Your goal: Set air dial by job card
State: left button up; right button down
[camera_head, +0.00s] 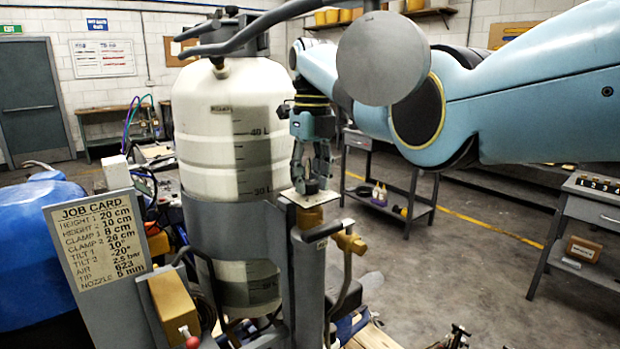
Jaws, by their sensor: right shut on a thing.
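The job card (95,240) stands at the left on a grey panel. It is legible and its air line reads 2.5 bar. The air dial is a small dark knob (311,187) on a pale square plate (295,199), above a brass body (310,216) on the grey frame of the striper. My right gripper (312,181) points down over the plate, with its fingers closed around the knob. The fingers partly hide the knob, and I cannot read any scale or pointer on it. My left gripper is out of the picture.
A white tank (215,140) with litre marks stands left of the gripper, close to it. A grey bar (240,35) crosses above the tank. A brass valve (350,242) sits just below right of the dial. A cart (405,195) stands behind. Floor at right is mostly clear.

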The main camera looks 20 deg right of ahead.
aim_at(312, 181)
jog(key=shift+m, duration=0.3)
jog(key=c, duration=0.9)
grip_release()
jog(key=shift+c, duration=0.2)
notch_tip(312, 181, up, 12)
jog(key=shift+d, duration=0.2)
jog(key=shift+w, duration=0.1)
